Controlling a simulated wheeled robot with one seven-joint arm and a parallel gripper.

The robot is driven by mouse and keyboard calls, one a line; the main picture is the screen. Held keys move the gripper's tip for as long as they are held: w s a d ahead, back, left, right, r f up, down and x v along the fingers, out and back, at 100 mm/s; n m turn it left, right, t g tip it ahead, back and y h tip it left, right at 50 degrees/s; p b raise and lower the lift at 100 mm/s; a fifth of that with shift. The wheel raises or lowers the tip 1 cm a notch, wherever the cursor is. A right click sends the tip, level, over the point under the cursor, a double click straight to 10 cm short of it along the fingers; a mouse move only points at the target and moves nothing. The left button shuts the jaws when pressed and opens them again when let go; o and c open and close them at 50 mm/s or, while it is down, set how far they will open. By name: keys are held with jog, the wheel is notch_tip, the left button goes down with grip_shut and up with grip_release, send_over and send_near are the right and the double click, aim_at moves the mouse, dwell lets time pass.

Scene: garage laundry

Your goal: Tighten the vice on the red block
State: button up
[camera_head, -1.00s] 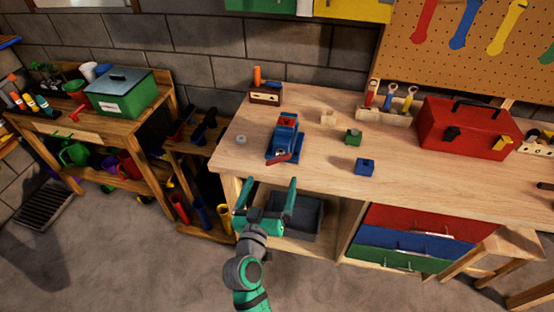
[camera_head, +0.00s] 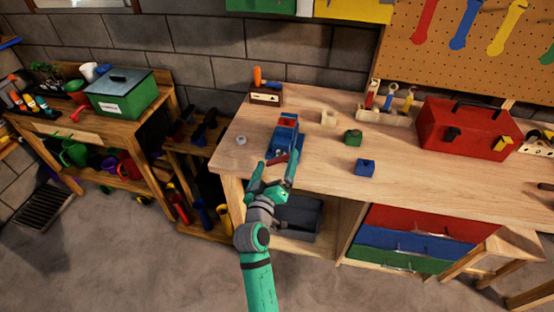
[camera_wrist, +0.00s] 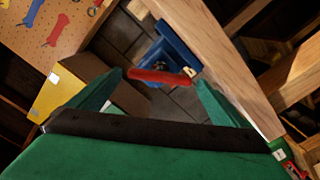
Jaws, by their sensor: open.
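The blue vice (camera_head: 286,138) stands on the workbench near its front left edge. The red block (camera_head: 287,121) sits at the top of the vice, between its jaws as far as I can see. The vice's red handle bar (camera_head: 277,160) faces the front edge. My gripper (camera_head: 273,172) is open, with its fingers pointing at the handle from the front. In the wrist view the red handle (camera_wrist: 160,76) lies across the gap between the two open fingertips, with the blue vice (camera_wrist: 160,55) behind it. I cannot tell whether the fingers touch the handle.
A grey nut (camera_head: 241,140) lies left of the vice. A red toolbox (camera_head: 465,127) stands farther right. The bench front edge is below my gripper.

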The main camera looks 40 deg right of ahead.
jog(key=shift+x, duration=1.05)
jog(key=shift+s, duration=0.1)
jog(key=c, duration=1)
jog(key=shift+m, duration=0.8)
jog(key=shift+c, duration=0.2)
jog(key=o, duration=1)
jog(key=shift+o, duration=0.2)
jog(key=v, duration=1.1)
